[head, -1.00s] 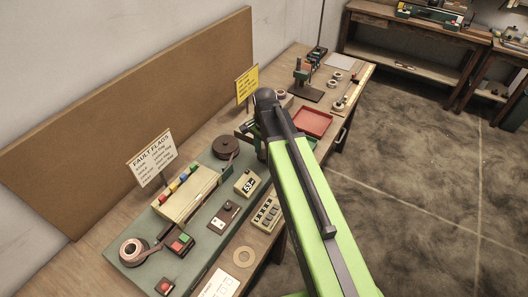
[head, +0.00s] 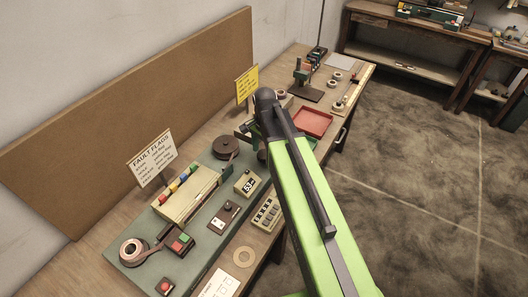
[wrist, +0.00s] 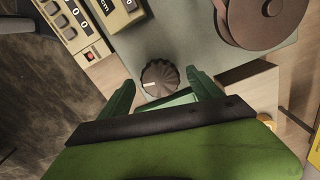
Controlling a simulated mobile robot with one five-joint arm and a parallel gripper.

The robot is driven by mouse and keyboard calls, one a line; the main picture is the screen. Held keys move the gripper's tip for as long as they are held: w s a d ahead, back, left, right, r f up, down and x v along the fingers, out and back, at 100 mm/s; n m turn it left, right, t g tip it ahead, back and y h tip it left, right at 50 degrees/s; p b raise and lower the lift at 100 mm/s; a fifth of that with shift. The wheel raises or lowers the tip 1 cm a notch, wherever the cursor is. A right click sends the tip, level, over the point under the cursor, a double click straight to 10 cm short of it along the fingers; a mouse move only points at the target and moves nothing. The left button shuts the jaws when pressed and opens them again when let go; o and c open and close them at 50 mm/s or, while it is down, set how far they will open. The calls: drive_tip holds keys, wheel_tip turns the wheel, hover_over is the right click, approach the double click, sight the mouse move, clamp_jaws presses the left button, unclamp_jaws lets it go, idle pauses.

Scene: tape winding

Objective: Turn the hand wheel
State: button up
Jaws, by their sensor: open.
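A dark, ribbed round knob (wrist: 160,78) with a pale index mark, seemingly the hand wheel, stands on the grey-green machine base in the wrist view. My gripper (wrist: 161,82) is open, with one green finger to the left of the knob and one to the right. The knob lies between or just beyond the fingertips; I cannot tell whether they touch it. In the head view my arm hides the knob and most of the gripper.
A brown reel (wrist: 250,18) stands close to the right finger; it also shows in the head view (head: 226,147). A red tray (head: 312,122) lies beyond my arm.

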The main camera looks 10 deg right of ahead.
wheel_tip(320, 180, up, 17)
drive_tip(key=p, duration=1.7)
drive_tip(key=shift+r, duration=0.2)
drive_tip(key=n+b, duration=0.8)
drive_tip(key=b, duration=1)
approach(265, 154)
wheel_tip(265, 154, down, 9)
drive_tip(key=shift+w, duration=0.1)
drive_tip(key=shift+r, duration=0.1)
